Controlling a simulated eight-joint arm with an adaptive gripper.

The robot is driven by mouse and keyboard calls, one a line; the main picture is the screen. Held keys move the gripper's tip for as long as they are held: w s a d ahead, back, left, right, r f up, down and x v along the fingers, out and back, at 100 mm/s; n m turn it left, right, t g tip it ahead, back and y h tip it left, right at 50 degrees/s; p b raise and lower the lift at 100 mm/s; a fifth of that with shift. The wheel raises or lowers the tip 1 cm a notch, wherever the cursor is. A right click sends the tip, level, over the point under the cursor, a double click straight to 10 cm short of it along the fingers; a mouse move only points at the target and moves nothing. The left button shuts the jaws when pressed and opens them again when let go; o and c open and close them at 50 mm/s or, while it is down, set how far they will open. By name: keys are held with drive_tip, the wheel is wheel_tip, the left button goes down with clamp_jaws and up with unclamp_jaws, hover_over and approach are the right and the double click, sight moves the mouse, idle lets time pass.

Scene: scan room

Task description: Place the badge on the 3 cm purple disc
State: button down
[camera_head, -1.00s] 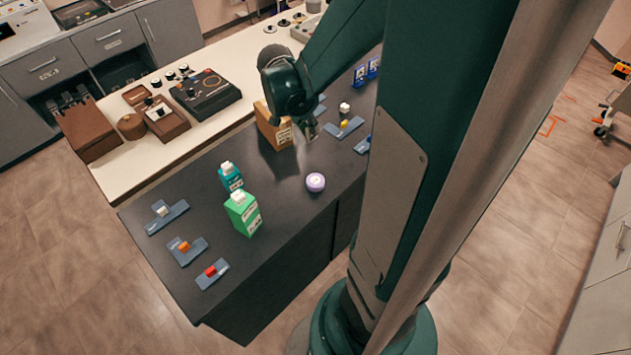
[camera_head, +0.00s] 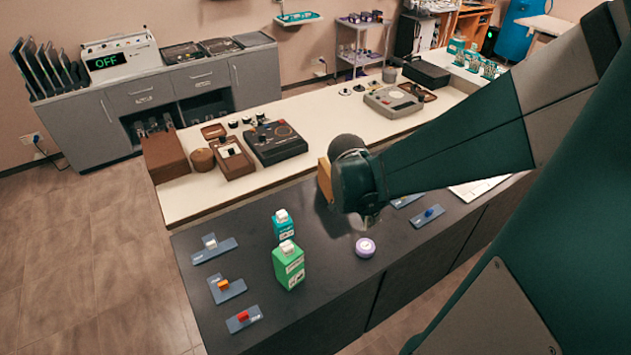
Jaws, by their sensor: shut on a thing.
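I cannot pick out the badge for certain.
A green carton (camera_head: 289,266) and a teal carton (camera_head: 283,225) stand left of the disc. A brown box (camera_head: 325,180) is partly hidden behind my wrist. Small blue plates with coloured blocks, one red (camera_head: 243,316), lie at the left. Bare counter surrounds the disc.

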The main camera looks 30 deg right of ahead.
sight(370, 227)
drive_tip(key=shift+f+b, duration=0.7)
drive_tip(key=shift+f, duration=2.15)
drive_tip(key=shift+f+b, duration=0.55)
drive_tip(key=shift+f, duration=1.55)
drive_tip(key=shift+f, duration=0.15)
drive_tip(key=c, duration=2.5)
unclamp_jaws()
drive_tip(key=shift+p+v, duration=1.4)
drive_tip(key=shift+v, duration=4.8)
